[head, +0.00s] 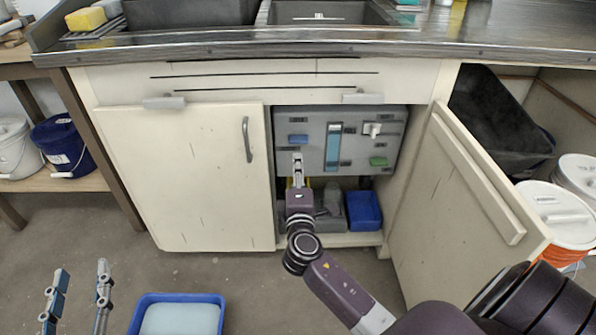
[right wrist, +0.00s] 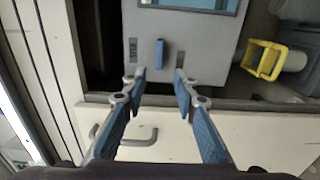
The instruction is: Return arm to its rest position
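My right arm reaches into the open cabinet under the sink. Its gripper (head: 297,158) is in front of the grey panel (head: 350,115), at the panel's left part, below a small blue handle (head: 298,139). In the right wrist view the gripper (right wrist: 158,77) has its two blue-padded fingers apart, with nothing between them. The blue handle (right wrist: 160,53) lies just beyond the fingertips, and the grey panel (right wrist: 203,50) is behind it. My left gripper (head: 79,268) is at the lower left of the head view, over the floor, with its fingers apart and empty.
The right cabinet door (head: 470,205) stands open beside my right arm; the left door (head: 183,180) is shut. A blue-rimmed tub (head: 178,298) sits on the floor near my left gripper. White buckets (head: 555,212) stand at the right. A yellow-rimmed thing (right wrist: 264,60) is inside the cabinet.

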